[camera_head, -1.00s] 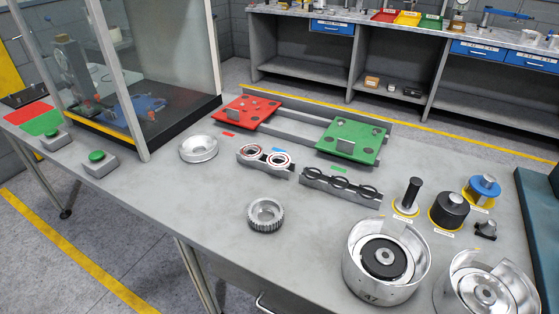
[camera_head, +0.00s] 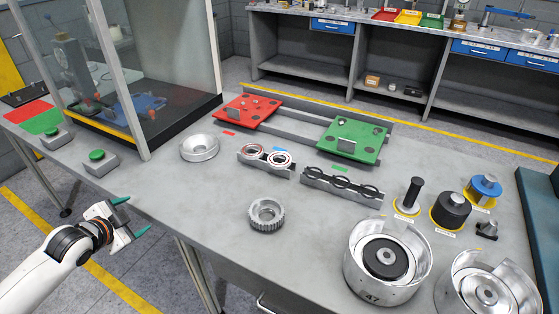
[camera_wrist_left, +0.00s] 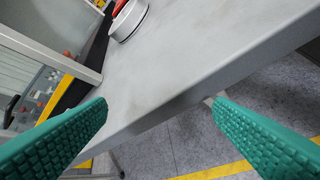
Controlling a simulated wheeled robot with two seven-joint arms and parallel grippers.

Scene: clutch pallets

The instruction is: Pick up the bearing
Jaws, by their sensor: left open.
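My left gripper (camera_head: 132,216) is in the lower left of the head view, off the table's front edge, well to the left of the bearings. It is open and empty. In the left wrist view its green ridged fingers (camera_wrist_left: 160,122) stand wide apart, with the table edge and floor beyond them. My right gripper is not in view.
A metal dish (camera_head: 198,148) and a toothed gear (camera_head: 266,215) stand near the bearings. A holder with black rings (camera_head: 342,188) is to their right. Red (camera_head: 246,113) and green (camera_head: 352,141) pallets lie behind. A glass-walled enclosure (camera_head: 165,50) stands at left. The table's front left is mostly clear.

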